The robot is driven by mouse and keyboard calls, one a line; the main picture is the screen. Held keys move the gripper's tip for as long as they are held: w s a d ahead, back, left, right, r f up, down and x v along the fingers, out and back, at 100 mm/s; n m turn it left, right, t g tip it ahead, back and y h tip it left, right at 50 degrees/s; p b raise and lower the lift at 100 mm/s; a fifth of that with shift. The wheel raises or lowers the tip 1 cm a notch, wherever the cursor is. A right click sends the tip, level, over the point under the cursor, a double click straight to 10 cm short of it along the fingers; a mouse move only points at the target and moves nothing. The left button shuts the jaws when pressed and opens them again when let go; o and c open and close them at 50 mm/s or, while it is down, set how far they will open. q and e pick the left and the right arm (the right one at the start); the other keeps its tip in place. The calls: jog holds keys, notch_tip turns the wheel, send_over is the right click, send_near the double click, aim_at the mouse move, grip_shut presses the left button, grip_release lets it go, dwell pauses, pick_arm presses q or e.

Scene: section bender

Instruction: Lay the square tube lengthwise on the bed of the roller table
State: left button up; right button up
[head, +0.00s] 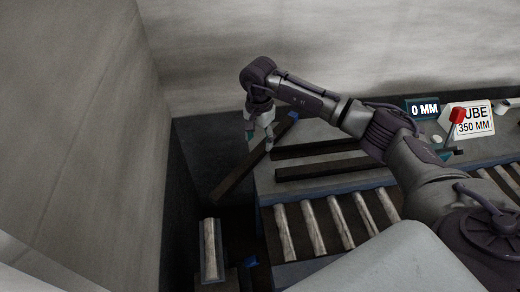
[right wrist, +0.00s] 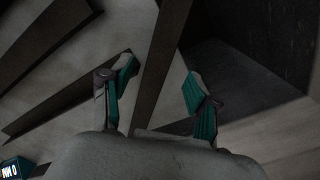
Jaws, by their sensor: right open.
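A long dark bar, which looks like the square tube (head: 236,176), lies diagonally at the left end of the roller table (head: 262,185), its lower end reaching past the table's edge. My right gripper (head: 261,140) is above the bar's middle, pointing down. In the right wrist view the bar (right wrist: 165,45) runs between the two spread fingers of the right gripper (right wrist: 159,76), which hold nothing firmly; whether a finger touches it I cannot tell. The table's rollers (head: 341,222) show in front. My left gripper is not in view.
Two more dark bars (head: 310,147) (head: 325,168) lie side by side along the table behind the rollers. A sign reading 350 MM (head: 473,127), a 0 MM display (head: 423,109) and a red-knobbed lever (head: 457,116) stand at the right. A wall rises at the left.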

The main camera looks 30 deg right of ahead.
aim_at(260, 148)
jog(key=shift+d+f+p, duration=0.1)
jog(key=shift+f+p, duration=0.4)
jog(key=shift+f, duration=1.45)
jog(key=shift+s, duration=0.1)
grip_shut()
jog(key=shift+r, duration=0.1)
